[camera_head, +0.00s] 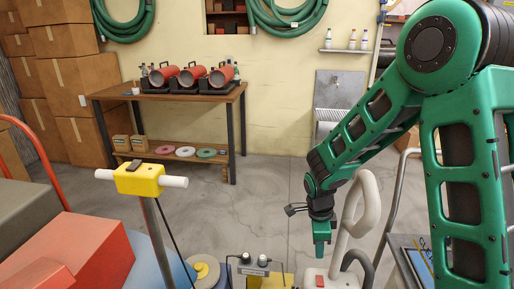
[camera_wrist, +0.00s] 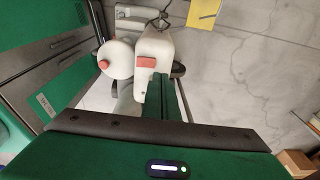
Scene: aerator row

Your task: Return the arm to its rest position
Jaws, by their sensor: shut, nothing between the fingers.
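My green arm reaches in from the right in the head view, bent at the elbow and pointing down. My gripper (camera_head: 322,247) hangs low at the middle right, shut and empty, close beside a white handle (camera_head: 361,205); I cannot tell whether they touch. In the wrist view my gripper (camera_wrist: 168,85) shows as green fingers closed together, in front of a white device with a red patch (camera_wrist: 153,47). A round white container (camera_wrist: 116,60) with a red mark sits left of that device.
A yellow control head (camera_head: 139,180) on a pole stands at the left, by red and blue machine bodies. A wooden workbench (camera_head: 170,93) with red cylinders is against the wall. Cardboard boxes (camera_head: 70,52) are stacked at the back left. The concrete floor (camera_head: 262,190) between is clear.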

